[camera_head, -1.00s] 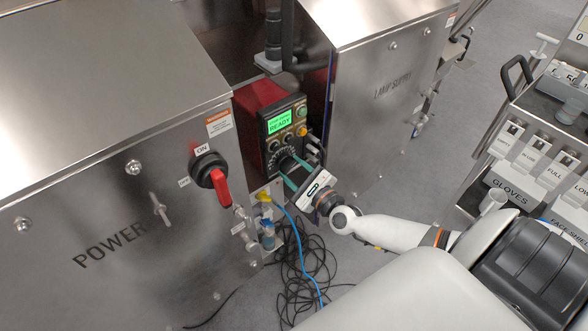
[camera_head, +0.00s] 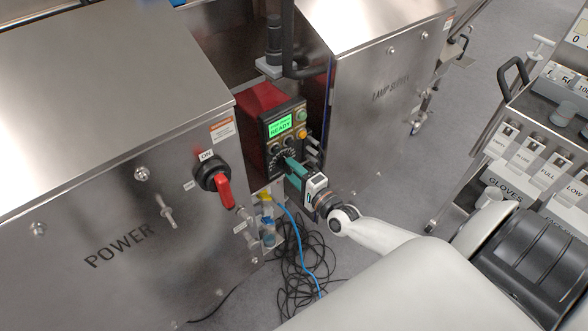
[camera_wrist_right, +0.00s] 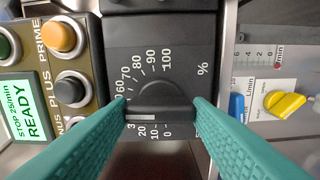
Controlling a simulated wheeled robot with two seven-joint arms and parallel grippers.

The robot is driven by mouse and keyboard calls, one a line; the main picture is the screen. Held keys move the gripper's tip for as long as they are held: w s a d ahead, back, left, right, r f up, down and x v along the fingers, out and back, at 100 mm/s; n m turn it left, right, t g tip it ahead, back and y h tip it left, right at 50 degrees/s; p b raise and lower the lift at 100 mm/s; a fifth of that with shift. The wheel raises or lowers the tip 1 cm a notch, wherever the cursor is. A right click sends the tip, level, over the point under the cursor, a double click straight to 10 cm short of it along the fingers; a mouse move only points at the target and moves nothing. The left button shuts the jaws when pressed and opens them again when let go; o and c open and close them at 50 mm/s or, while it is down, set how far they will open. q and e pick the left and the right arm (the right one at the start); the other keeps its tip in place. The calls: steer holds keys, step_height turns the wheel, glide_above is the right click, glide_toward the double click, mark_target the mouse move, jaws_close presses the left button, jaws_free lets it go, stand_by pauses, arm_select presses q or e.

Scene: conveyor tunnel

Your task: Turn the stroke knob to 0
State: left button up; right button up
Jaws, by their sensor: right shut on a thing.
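The stroke knob (camera_wrist_right: 160,96) is a dark round knob on a black dial plate printed with numbers up to 100 and a % sign. In the right wrist view its grip bar lies across the picture, with a pale mark at its left end, near the 30 side of the scale. My right gripper (camera_wrist_right: 162,108) has one teal finger at each end of the bar and is shut on the knob. In the head view the right gripper (camera_head: 290,165) reaches the control panel (camera_head: 281,130) from the lower right, and its fingers partly cover the dial. My left gripper is out of view.
The panel's green screen (camera_head: 280,126) reads READY, with buttons around it. A red-handled power switch (camera_head: 222,185) is on the steel cabinet at left. A yellow knob (camera_wrist_right: 284,103) sits beside the dial. Cables (camera_head: 300,255) lie on the floor below.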

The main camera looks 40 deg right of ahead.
steer(key=n+p, duration=0.1)
steer(key=n, duration=0.4)
steer(key=shift+n+p, duration=0.3)
steer(key=n+p, duration=0.1)
steer(key=n, duration=0.3)
steer(key=n+p, duration=0.1)
steer(key=n, duration=0.4)
steer(key=shift+f+n, duration=0.1)
steer(key=shift+n, duration=0.3)
steer(key=n+p, duration=0.1)
steer(key=n, duration=0.3)
steer(key=shift+n, duration=0.4)
steer(key=shift+f, duration=0.1)
steer(key=o, duration=1)
steer(key=s, duration=0.8)
steer(key=s+d+b, duration=0.1)
steer(key=s, duration=0.3)
